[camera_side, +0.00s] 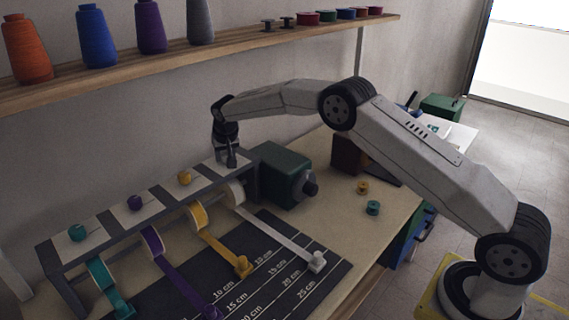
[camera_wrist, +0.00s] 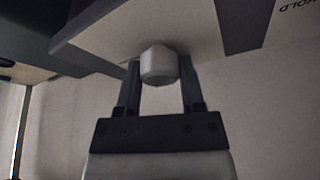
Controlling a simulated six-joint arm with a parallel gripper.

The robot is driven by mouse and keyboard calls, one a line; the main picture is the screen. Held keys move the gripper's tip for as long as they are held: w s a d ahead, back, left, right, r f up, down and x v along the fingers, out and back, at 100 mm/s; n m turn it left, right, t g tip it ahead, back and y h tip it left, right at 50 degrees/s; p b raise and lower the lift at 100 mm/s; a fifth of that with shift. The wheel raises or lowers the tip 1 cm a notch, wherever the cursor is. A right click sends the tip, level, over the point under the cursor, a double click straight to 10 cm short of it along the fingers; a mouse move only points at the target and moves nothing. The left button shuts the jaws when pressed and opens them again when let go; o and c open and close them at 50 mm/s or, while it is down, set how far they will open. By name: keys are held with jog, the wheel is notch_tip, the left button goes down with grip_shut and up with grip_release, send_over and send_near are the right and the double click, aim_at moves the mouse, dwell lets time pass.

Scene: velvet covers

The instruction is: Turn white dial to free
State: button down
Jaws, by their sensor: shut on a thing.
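My gripper (camera_wrist: 160,82) points down at the white panel at the right end of the ribbon rack. In the wrist view its two fingers are shut on the white dial (camera_wrist: 159,64), one on each side of the knob. In the side view my gripper (camera_side: 228,158) covers the dial, so it is hidden there. The panel plate (camera_wrist: 150,25) is pale, and the dial's setting marks cannot be read. Below the dial, the white ribbon spool (camera_side: 235,194) hangs in the rack, with its white ribbon (camera_side: 275,232) pulled out across the ruled mat to a white end clip (camera_side: 317,262).
Teal (camera_side: 79,232), purple (camera_side: 135,202) and yellow (camera_side: 184,178) dials stand on panels to the left. A green box with a dark knob (camera_side: 287,175) is close on the right. A shelf (camera_side: 200,66) with thread cones runs above. Two small spools (camera_side: 373,207) lie on the table.

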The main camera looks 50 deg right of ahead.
jog(key=n+y, duration=0.1)
jog(key=n, duration=0.1)
jog(key=n+y, duration=0.1)
jog(key=n, duration=0.1)
jog(key=shift+n+t, duration=0.3)
jog(key=shift+n, duration=0.1)
jog(key=shift+n+y, duration=0.8)
jog(key=shift+n, duration=1.3)
jog(key=shift+c, duration=1)
grip_release()
jog(key=shift+r, duration=0.1)
jog(key=v, duration=0.7)
jog(key=shift+r, duration=0.35)
